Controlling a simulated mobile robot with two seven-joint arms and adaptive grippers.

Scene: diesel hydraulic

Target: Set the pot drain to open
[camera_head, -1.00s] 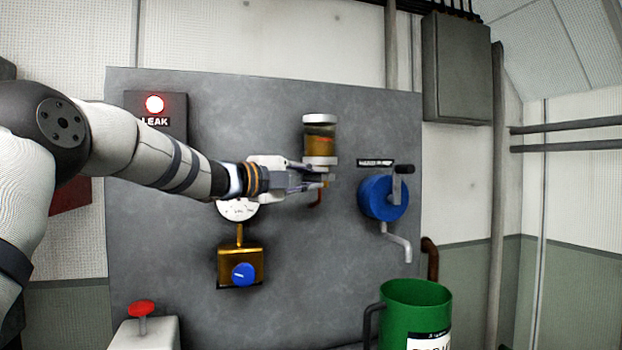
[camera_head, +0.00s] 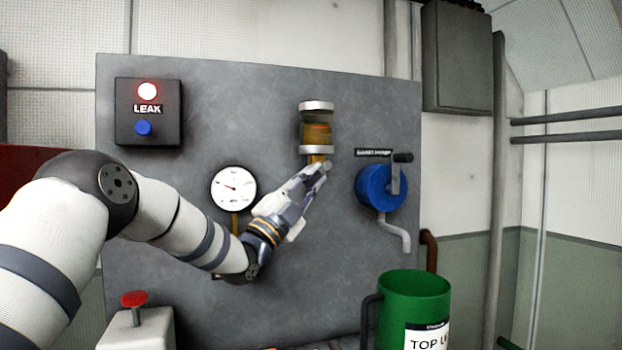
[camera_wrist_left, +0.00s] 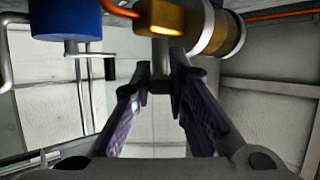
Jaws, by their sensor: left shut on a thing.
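The pot (camera_head: 317,128) is a clear cylinder of amber liquid with a red layer and metal end caps, mounted upright on the grey panel. Its brass drain block (camera_head: 316,158) sits just below it and also shows at the top of the left wrist view (camera_wrist_left: 160,17). My left gripper (camera_head: 322,168) comes from the lower left, just under the block. In the left wrist view its fingers (camera_wrist_left: 161,78) close around the small grey drain lever (camera_wrist_left: 160,58) below the block. The lever's exact setting is hard to tell. My right gripper is not in view.
A blue hand pump (camera_head: 378,188) with a crank and spout is close to the right of the gripper. A green bucket (camera_head: 415,283) stands below it. A round gauge (camera_head: 233,189) is left of my gripper. The LEAK box (camera_head: 149,113) has a lit red lamp.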

